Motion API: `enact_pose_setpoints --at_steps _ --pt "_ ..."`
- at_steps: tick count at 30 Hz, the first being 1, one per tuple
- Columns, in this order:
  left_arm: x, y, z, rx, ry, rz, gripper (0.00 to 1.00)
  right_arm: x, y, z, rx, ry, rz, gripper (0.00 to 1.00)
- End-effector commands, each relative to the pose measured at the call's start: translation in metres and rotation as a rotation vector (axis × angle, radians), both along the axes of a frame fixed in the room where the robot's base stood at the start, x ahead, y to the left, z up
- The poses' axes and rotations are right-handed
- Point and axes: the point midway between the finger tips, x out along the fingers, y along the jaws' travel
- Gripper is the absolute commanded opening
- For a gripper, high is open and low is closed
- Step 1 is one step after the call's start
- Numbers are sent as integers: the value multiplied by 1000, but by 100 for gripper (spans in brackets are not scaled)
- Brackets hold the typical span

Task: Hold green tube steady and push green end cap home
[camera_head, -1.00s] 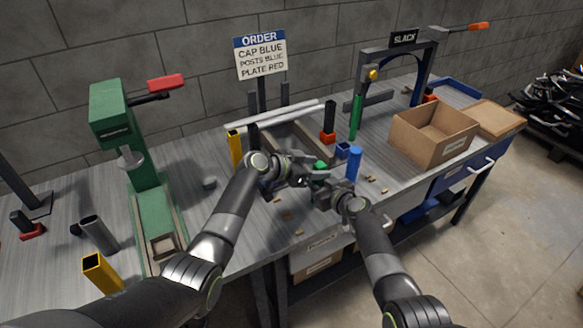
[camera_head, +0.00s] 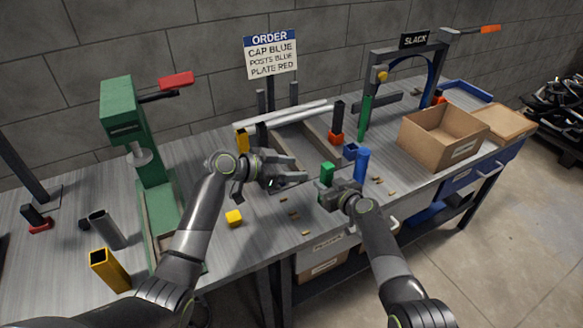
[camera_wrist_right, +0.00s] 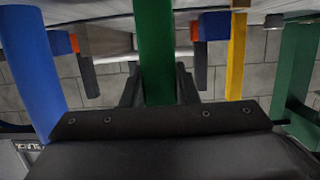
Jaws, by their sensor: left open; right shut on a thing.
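My right gripper (camera_head: 329,193) is shut on the green tube, seen as a long green post between the fingers in the right wrist view (camera_wrist_right: 155,50). In the head view a square green top (camera_head: 327,173) shows just above that gripper. I cannot tell whether it is the end cap or the tube's own end, and any seam is too small to see. My left gripper (camera_head: 303,180) is open and empty, to the left of the green top and apart from it. The tube's lower part is hidden behind the right gripper in the head view.
A blue tube (camera_head: 361,165) stands close right of my right gripper, with a blue cap (camera_head: 350,151) behind. A green press (camera_head: 150,150) stands left; a cardboard box (camera_head: 440,140) sits right.

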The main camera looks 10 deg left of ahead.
Motion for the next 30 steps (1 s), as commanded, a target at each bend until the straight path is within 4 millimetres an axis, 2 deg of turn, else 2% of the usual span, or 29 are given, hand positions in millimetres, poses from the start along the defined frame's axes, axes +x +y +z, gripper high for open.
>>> enact_pose_setpoints --at_steps 6,7,12,23,30 --pt "0 0 0 0 0 0 52 0 0 -1 -1 1 0 2" --pt "0 0 0 0 0 0 52 0 0 -1 -1 1 0 30" --pt "0 0 0 0 0 0 52 0 0 -1 -1 1 0 52" --pt "0 0 0 0 0 0 52 -1 -1 0 -1 -1 0 52" --pt "0 0 0 0 0 0 52 -13 -9 5 2 -3 2 52"
